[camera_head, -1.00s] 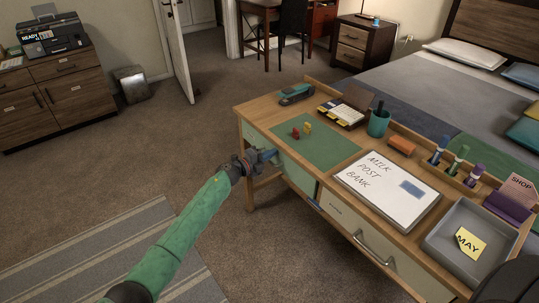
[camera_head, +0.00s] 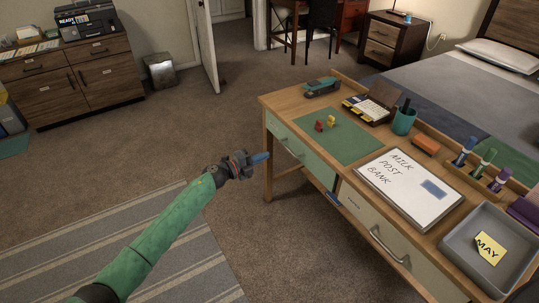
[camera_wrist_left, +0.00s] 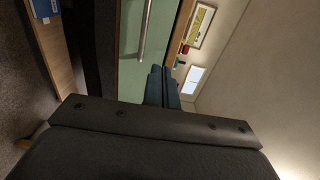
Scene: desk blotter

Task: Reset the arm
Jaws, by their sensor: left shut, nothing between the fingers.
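My left arm comes in from the lower left in the head view. Its gripper (camera_head: 260,158) is shut and empty, with blue fingertips, in the air just left of the desk's front left corner and clear of it. In the left wrist view the blue fingers (camera_wrist_left: 162,88) lie together, with a green drawer front and its bar handle (camera_wrist_left: 146,28) beyond them. My right gripper is not in view.
The desk (camera_head: 283,107) bears a green blotter (camera_head: 352,148) with small red and yellow pieces, a stapler (camera_head: 322,87), a teal cup (camera_head: 404,122), a whiteboard (camera_head: 405,205) and a grey tray (camera_head: 455,245). Open carpet (camera_head: 205,125) lies left of the desk.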

